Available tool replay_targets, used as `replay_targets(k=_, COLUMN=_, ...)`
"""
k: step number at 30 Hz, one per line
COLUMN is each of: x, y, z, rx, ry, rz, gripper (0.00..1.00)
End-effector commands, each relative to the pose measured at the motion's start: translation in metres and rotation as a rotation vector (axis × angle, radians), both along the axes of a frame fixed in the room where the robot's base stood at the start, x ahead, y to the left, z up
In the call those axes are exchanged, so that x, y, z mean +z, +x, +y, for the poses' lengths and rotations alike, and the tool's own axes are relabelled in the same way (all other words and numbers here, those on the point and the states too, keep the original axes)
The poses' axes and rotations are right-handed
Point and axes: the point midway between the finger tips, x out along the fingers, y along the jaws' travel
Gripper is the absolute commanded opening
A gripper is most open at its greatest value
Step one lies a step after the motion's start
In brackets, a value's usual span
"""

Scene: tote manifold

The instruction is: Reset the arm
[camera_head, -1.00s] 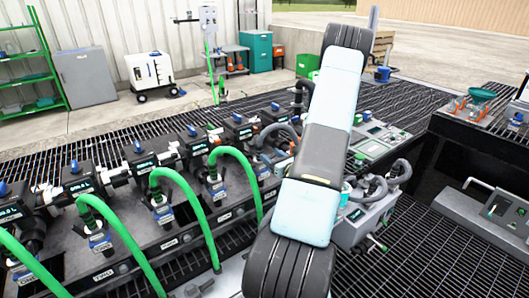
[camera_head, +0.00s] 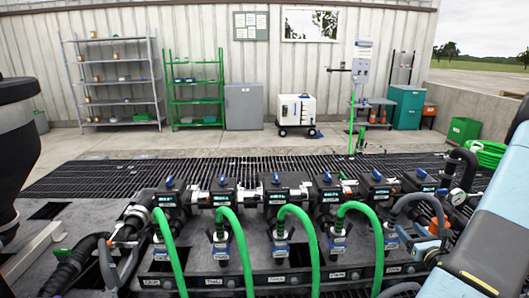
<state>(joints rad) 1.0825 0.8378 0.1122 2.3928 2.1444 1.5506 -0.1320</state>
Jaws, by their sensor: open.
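Part of my arm (camera_head: 492,235), light blue and black, fills the right edge of the view. My gripper is not in view, so I cannot see what is near its fingers. The manifold (camera_head: 320,268) stands in front of me, with a row of black valves with blue handles and small displays. Several green hoses (camera_head: 236,245) hang from it toward the front.
A black grating (camera_head: 110,177) lies behind the manifold. Against the back wall stand a grey shelf (camera_head: 118,81), a green shelf (camera_head: 196,88), a grey cabinet (camera_head: 244,107) and a white wheeled unit (camera_head: 296,110). A dark rounded body (camera_head: 15,150) blocks the left edge.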

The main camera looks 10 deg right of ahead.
Motion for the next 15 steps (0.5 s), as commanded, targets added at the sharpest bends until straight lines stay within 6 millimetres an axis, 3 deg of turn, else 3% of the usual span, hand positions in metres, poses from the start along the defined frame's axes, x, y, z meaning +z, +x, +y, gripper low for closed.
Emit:
replay_targets(k=7, x=0.064, y=0.029, z=0.075, rx=0.306, ry=-0.138, rz=-0.017, gripper=0.63)
replay_targets(k=15, x=0.124, y=0.032, z=0.172, rx=0.676, ry=-0.344, rz=-0.017, gripper=0.63)
